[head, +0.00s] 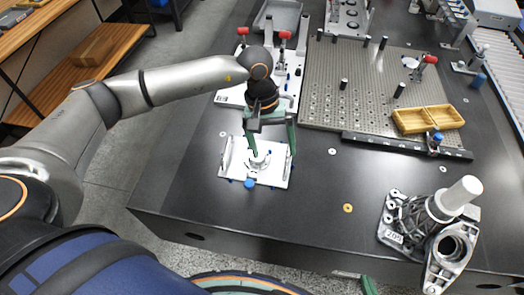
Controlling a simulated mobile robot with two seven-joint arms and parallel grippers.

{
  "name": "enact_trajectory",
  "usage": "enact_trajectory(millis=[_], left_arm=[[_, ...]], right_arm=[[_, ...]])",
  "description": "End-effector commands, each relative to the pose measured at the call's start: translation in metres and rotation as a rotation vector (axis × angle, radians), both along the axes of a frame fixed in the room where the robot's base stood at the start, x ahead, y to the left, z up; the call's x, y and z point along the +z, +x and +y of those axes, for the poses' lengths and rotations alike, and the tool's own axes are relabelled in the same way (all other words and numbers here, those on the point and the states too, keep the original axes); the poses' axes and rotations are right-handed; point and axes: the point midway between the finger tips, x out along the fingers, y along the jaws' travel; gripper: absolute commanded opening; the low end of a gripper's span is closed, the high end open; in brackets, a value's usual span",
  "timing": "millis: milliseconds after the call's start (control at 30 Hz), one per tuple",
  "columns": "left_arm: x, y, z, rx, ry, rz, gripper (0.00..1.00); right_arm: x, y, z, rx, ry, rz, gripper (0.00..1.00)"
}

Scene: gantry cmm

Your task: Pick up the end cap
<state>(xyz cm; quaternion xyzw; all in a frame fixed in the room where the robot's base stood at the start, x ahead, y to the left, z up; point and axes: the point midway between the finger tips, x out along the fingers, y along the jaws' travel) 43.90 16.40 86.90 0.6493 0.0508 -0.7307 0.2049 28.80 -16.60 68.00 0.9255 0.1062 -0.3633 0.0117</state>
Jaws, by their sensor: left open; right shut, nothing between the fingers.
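A small pale round part, which looks like the end cap (258,163), sits on a white fixture plate (274,178) near the front left of the dark table. My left gripper (271,152) points down over this plate with its green fingers spread. One finger is close beside the round part and the other is off to its right. I cannot tell whether either finger touches it. Part of the round part is hidden by the finger. My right gripper (366,284) shows only as a green tip at the bottom edge, shut and empty.
A grey cast housing (405,222) with a white cylinder (458,193) stands at the front right. A perforated plate (335,85) with a yellow tray (428,119) lies behind. Another white fixture with red-handled clamps (285,36) stands behind my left gripper. The front middle is mostly clear.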

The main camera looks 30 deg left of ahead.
Motion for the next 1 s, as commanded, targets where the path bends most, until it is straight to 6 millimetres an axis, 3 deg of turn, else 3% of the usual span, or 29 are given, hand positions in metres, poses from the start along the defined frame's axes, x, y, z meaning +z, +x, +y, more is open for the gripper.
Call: enact_trajectory(millis=[33,100,233,533,833,1000], left_arm=[[0.004,0.01,0.022,-0.035,0.078,-0.037,0.97],[0.01,0.018,0.044,-0.075,0.16,-0.066,0.97],[0.01,0.024,0.062,-0.111,0.231,-0.082,0.97],[-0.04,0.024,0.063,-0.114,0.235,-0.083,0.97],[-0.067,0.026,0.063,-0.114,0.233,-0.083,0.97],[-0.093,0.031,0.062,-0.113,0.232,-0.082,0.97]], right_arm=[[-0.002,0.0,0.0,0.0,0.0,0.0,0.0],[-0.003,0.0,0.0,0.0,0.0,-0.001,0.0],[-0.003,0.0,0.0,0.001,0.001,-0.001,0.0],[0.001,0.001,0.0,0.0,0.001,-0.006,0.0],[0.002,-0.001,-0.001,-0.001,0.0,-0.003,0.0],[0.003,-0.002,-0.002,-0.002,-0.002,-0.001,0.0]])
